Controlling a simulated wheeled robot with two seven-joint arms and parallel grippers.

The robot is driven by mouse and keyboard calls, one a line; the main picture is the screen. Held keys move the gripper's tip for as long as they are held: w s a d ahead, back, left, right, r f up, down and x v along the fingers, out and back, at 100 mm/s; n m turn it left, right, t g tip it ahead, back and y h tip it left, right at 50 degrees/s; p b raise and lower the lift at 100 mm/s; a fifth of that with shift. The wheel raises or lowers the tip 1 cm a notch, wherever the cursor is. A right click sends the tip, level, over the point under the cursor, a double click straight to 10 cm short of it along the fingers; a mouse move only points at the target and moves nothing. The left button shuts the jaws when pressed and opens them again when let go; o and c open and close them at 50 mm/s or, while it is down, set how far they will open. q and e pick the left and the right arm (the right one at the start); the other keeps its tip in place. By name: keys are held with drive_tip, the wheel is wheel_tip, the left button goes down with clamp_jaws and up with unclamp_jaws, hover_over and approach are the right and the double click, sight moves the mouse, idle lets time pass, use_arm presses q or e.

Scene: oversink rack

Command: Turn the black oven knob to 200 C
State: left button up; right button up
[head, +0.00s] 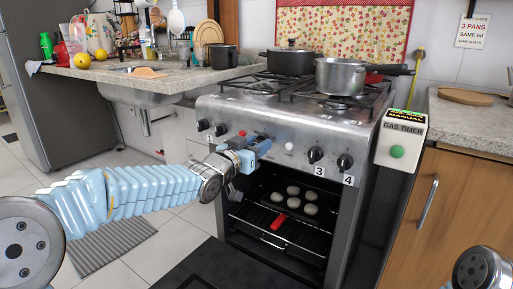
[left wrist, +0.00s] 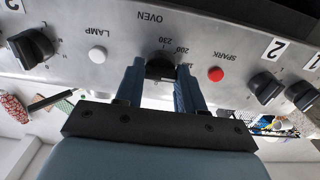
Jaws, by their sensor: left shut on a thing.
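The black oven knob (left wrist: 160,68) sits under the OVEN label on the steel stove panel, seen upside down in the left wrist view. My left gripper (left wrist: 160,85) is shut on it, with one blue finger on each side. Marks 230 and 200 show beside the knob, and another number is partly covered by a finger. The knob's pointer cannot be made out. In the head view my left gripper (head: 262,148) reaches the panel above the open oven and hides the knob. My right gripper is not in view; only part of my right arm shows at the lower right.
A red SPARK button (left wrist: 215,74) and a white LAMP button (left wrist: 97,54) flank the oven knob. Burner knobs (head: 315,155) line the panel. The oven (head: 262,222) below is open, with several round pieces on a rack. Pots (head: 340,75) stand on the stove top.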

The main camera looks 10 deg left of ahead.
use_arm(q)
drive_tip(key=shift+n, duration=4.9)
drive_tip(key=o, duration=1)
drive_tip(key=shift+o, duration=0.2)
drive_tip(key=v, duration=1.4)
drive_tip(key=shift+p, duration=0.45)
drive_tip(key=shift+w+f, duration=0.1)
